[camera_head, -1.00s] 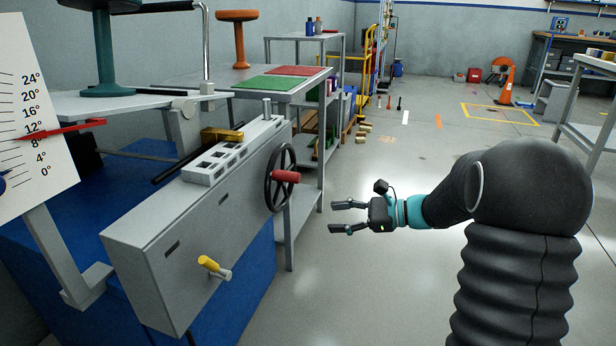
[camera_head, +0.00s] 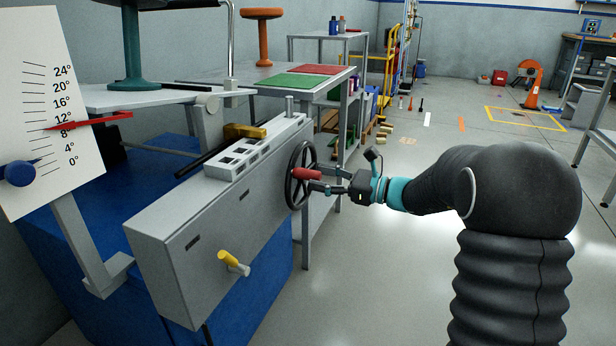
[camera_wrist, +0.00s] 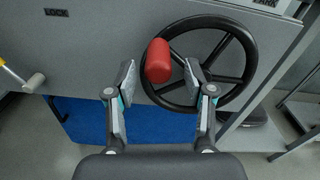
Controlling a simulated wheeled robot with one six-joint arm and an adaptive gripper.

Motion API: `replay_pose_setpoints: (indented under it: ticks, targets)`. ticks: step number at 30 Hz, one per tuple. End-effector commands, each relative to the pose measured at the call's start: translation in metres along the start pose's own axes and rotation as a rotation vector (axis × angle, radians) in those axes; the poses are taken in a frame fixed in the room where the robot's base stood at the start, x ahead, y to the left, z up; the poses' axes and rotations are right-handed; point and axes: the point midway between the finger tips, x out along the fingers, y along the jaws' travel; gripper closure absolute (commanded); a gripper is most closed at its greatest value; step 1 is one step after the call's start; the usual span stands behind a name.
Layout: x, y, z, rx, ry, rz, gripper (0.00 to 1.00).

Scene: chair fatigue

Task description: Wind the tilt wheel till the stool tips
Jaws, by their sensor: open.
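The black tilt wheel (camera_head: 298,176) with a red knob (camera_head: 307,174) is on the right end of the grey cabinet (camera_head: 200,235). My gripper (camera_head: 318,178) is open at the wheel, its fingers close to the knob. In the wrist view the red knob (camera_wrist: 158,61) stands beyond and between the two fingertips of my open gripper (camera_wrist: 168,85), nearer the left one; I see no grip on it. The green stool (camera_head: 132,45) stands upright on a grey plate (camera_head: 150,97), its top cut off. A red pointer (camera_head: 95,120) lies near 8° to 12° on the white scale (camera_head: 40,110).
A yellow-handled lever (camera_head: 232,262) sticks out of the cabinet front, beside the word LOCK in the wrist view. An orange stool (camera_head: 262,35) stands on a bench with green (camera_head: 302,81) and red mats behind.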

Motion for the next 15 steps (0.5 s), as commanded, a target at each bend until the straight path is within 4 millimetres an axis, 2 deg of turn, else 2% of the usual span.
replay_pose_setpoints:
  ticks: [3, 6, 15]
  targets:
    - [0.018, 0.001, 0.0, -0.001, -0.001, 0.002, 0.47]
    - [0.027, 0.0, 0.0, -0.001, 0.0, 0.001, 0.47]
    - [0.035, 0.0, 0.0, -0.001, 0.0, 0.0, 0.47]
